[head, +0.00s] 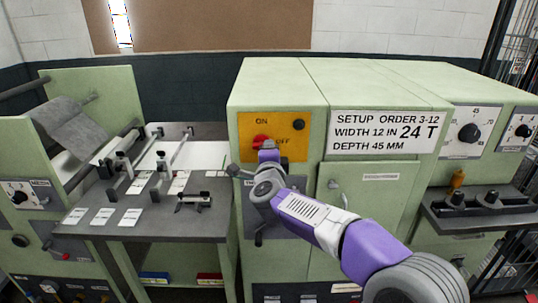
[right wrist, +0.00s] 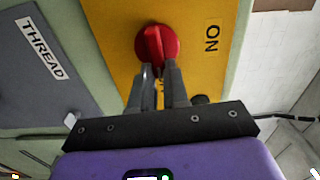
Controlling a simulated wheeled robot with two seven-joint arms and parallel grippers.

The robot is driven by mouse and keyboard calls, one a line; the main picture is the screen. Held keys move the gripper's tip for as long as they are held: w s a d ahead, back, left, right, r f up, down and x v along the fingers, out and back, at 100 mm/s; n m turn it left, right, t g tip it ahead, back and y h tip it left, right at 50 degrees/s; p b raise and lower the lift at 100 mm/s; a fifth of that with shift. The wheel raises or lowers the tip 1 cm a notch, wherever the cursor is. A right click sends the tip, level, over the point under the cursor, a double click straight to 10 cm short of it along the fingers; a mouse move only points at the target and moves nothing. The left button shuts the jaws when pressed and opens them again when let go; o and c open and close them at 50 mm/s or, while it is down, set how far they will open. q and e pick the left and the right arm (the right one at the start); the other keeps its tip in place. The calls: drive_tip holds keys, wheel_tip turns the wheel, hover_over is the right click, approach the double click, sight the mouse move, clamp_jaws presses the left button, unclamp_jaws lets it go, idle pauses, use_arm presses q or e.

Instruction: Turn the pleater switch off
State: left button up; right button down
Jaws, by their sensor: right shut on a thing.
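The pleater switch is a round red knob (head: 261,140) on a yellow plate (head: 286,123) on the green machine. "ON" is printed above it and "OFF" to its right in the head view. My right gripper (head: 268,150) reaches up to the knob from below. In the right wrist view, the fingers of my right gripper (right wrist: 158,82) are shut on the red knob (right wrist: 154,44). The knob's raised grip runs nearly up and down there, roughly sideways across the plate. I cannot tell which end is its pointer. My left gripper is not in view.
A small black knob (head: 298,124) sits on the same yellow plate, right of the switch. A setup sign (head: 384,132) is on the cabinet at right. A grey bench (head: 150,222) with clamps and cards stands at left. A "THREAD" label (right wrist: 42,48) shows in the wrist view.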

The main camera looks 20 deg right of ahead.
drive_tip(key=shift+f+m, duration=0.1)
drive_tip(key=shift+m, duration=0.3)
drive_tip(key=shift+a, duration=0.1)
drive_tip(key=c, duration=1.1)
unclamp_jaws()
drive_tip(key=v, duration=0.7)
drive_tip(key=shift+s, duration=0.3)
